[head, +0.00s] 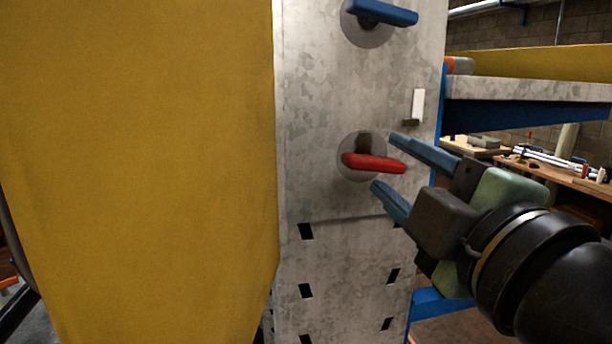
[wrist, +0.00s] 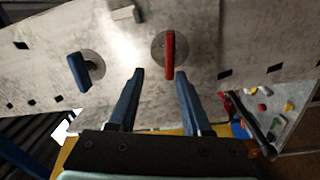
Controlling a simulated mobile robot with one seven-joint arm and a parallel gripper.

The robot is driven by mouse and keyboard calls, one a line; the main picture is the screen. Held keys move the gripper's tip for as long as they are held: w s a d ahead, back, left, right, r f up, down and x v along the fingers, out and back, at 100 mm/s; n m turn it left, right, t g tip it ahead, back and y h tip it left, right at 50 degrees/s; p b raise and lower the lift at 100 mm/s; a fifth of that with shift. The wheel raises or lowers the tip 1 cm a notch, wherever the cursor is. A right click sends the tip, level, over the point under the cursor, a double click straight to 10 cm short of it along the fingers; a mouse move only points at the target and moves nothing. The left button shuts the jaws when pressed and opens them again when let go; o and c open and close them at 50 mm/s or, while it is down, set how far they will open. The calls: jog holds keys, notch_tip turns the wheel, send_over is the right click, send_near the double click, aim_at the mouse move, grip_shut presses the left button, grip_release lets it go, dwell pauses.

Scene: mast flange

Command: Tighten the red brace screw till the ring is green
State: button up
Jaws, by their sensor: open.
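The red brace screw (head: 373,162) is a red bar handle on a dark stem, set on the mast's galvanized face. In the head view its bar lies nearly level, its free end pointing right. It also shows in the wrist view (wrist: 170,55), closer to the right finger. The round ring (head: 350,172) behind it looks grey, with no green showing. My gripper (head: 387,163) is open, one finger above and one below the bar's free end in the head view. In the wrist view my gripper (wrist: 159,74) is empty; I cannot tell whether a finger touches the bar.
A similar blue handle (head: 382,12) on a grey disc sits above the red one. A small white tab (head: 418,104) sticks out at upper right. A large yellow panel (head: 140,160) fills the left. Blue-and-grey beams (head: 530,90) and a workbench (head: 570,175) lie at right.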

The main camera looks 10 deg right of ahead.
aim_at(379, 168)
jog(key=shift+d+f+n+g, duration=0.25)
jog(key=shift+f+n+g, duration=0.05)
jog(key=shift+f+n, duration=0.15)
jog(key=shift+w+a+f, duration=0.1)
jog(key=shift+w+f, duration=0.1)
jog(key=shift+w, duration=0.1)
jog(key=shift+w+r, duration=0.1)
jog(key=shift+w, duration=0.35)
jog(key=w+p, duration=0.1)
jog(key=w, duration=0.4)
jog(key=shift+w, duration=0.1)
grip_shut()
